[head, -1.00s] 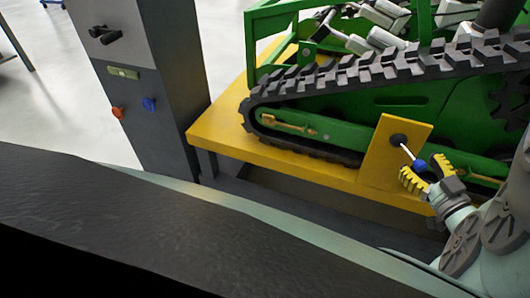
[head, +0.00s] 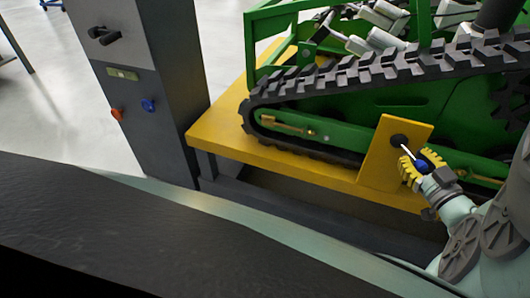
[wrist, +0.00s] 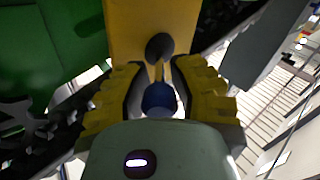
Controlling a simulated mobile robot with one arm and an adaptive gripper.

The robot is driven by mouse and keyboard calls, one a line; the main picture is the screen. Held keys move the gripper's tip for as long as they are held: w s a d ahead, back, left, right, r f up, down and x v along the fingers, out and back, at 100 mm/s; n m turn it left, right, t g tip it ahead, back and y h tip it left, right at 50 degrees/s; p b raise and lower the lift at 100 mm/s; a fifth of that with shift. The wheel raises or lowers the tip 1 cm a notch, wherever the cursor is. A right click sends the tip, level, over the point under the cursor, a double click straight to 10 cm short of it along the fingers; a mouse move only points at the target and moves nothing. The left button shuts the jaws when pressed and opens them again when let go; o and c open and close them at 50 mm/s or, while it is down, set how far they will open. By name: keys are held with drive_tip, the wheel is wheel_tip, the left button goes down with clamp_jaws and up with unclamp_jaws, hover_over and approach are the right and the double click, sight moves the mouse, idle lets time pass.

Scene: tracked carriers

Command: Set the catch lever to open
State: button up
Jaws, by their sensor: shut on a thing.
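The catch lever is a thin pale rod with a blue knob (head: 421,166), coming out of a black round pivot (head: 399,141) on an upright yellow plate (head: 378,160). In the head view the rod slopes down and right from the pivot. My gripper (head: 420,165) has yellow ribbed fingers, one on each side of the knob, and is shut on it. In the wrist view the blue knob (wrist: 159,98) sits between the two fingers (wrist: 160,95), with the black pivot (wrist: 160,46) just beyond. The fingers partly hide the knob in the head view.
The yellow plate stands at the side of a yellow platform (head: 220,146) that carries a green tracked carrier (head: 345,142). A grey cabinet (head: 165,120) with an orange knob (head: 117,114), a blue knob (head: 149,105) and a black handle stands left. Pale floor is open beyond it.

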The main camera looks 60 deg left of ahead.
clamp_jaws()
drive_tip(key=shift+w+a, duration=0.1)
drive_tip(key=shift+a, duration=0.15)
